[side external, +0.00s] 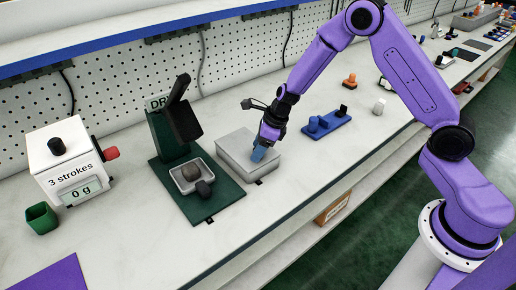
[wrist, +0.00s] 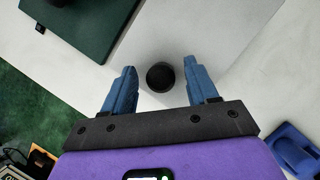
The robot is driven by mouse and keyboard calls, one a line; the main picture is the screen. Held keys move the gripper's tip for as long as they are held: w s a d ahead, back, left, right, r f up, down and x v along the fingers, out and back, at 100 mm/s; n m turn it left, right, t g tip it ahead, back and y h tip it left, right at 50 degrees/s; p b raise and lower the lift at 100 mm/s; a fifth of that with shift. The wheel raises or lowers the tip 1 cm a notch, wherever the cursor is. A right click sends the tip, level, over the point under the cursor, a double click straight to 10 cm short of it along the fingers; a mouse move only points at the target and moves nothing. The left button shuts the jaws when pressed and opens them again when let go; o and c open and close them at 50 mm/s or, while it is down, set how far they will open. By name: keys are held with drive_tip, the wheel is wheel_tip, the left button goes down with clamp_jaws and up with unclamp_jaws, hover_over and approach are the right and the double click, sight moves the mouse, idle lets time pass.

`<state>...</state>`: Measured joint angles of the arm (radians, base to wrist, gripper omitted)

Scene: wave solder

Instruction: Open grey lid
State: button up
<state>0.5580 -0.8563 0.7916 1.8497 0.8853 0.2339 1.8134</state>
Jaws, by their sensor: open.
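The grey box with its flat grey lid (side external: 235,146) sits on the bench, and the lid lies level on it. In the wrist view the pale grey lid (wrist: 195,30) fills the upper middle, with a round black knob (wrist: 161,77) on it. My gripper (side external: 259,154) is at the lid's right part, pointing down, and hides the knob in the side view. In the wrist view my gripper (wrist: 160,80) is open, with one blue finger on each side of the knob. A gap shows between each finger and the knob.
Left of the box stands a dark green press (side external: 172,135) on a green base, with a small tray (side external: 181,186) holding dark lumps. A blue block with knobs (side external: 327,124) lies to the right. A white box reading "3 strokes" (side external: 62,158) and a green cup (side external: 40,219) stand far left.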

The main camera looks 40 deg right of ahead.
drive_tip(key=shift+w+f, duration=0.1)
drive_tip(key=shift+f, duration=0.2)
clamp_jaws()
drive_tip(key=shift+a+r, duration=0.1)
drive_tip(key=shift+r, duration=0.05)
